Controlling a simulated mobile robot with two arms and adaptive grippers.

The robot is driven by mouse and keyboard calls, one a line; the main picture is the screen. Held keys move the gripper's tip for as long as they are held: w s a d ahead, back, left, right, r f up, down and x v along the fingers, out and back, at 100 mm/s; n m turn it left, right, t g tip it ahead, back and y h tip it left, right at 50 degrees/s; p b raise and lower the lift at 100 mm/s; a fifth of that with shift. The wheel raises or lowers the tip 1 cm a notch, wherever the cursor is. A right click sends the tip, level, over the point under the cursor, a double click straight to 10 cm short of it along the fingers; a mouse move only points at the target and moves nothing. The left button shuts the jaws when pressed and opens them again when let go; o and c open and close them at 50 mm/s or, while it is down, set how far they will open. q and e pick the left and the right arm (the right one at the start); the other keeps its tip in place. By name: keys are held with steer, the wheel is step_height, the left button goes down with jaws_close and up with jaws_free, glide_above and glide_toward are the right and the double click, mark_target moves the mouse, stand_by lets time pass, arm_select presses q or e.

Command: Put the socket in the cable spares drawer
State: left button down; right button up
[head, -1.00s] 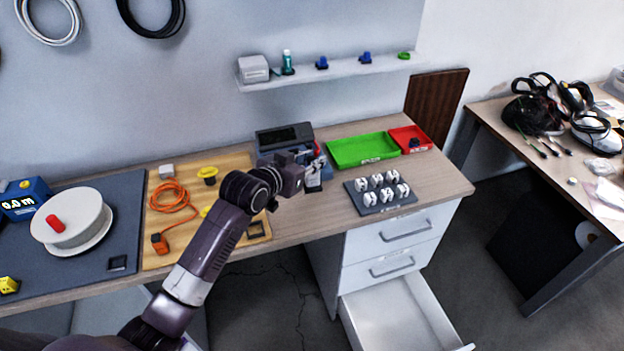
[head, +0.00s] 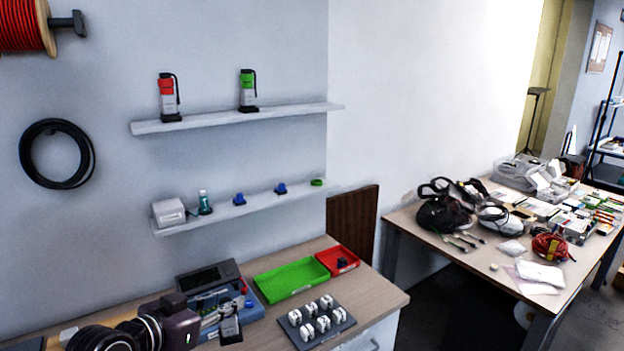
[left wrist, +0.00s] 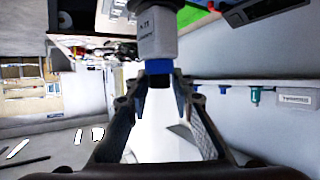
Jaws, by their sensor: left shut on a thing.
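My left gripper (head: 205,325) is low in the head view, at the front of the blue tester-like device (head: 215,302). In the left wrist view the same gripper (left wrist: 160,80) has its fingers closed on a blue piece (left wrist: 158,66). A grey block (left wrist: 158,38) with printed lettering adjoins this piece; a labelled grey block (head: 231,326) also shows beside the gripper in the head view. I cannot tell whether the blue piece and block are one part, or whether this is the socket. The open drawer is outside the current head view. My right gripper is not in view.
A green tray (head: 291,279) and a red tray (head: 337,261) with a dark piece lie at the back of the bench. A grey plate (head: 317,322) with several white parts stands before them. The lower shelf (head: 240,208) holds small blue pieces. A cluttered table (head: 470,262) stands at right.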

arm_select(q)
steer(key=s+f+m+g+h+b, duration=0.1)
steer(key=s+m+g+h, duration=0.15)
steer(key=s, duration=0.75)
steer(key=s+f+m+g+h+b, duration=0.1)
steer(key=s+f+m+g+h, duration=0.15)
steer(key=s, duration=0.75)
step_height(320, 180, up, 9)
steer(key=n+t+y+b, duration=0.2)
steer(key=n+t+y, duration=0.1)
steer(key=t, duration=0.1)
glide_above(240, 329)
steer(key=w+a, duration=0.2)
steer(key=w, duration=0.3)
steer(key=shift+n, duration=0.3)
step_height(240, 329, down, 20)
steer(key=p, duration=0.3)
steer(key=shift+d, duration=0.15)
steer(key=shift+f, duration=0.1)
steer(key=c, duration=1.7)
jaws_free()
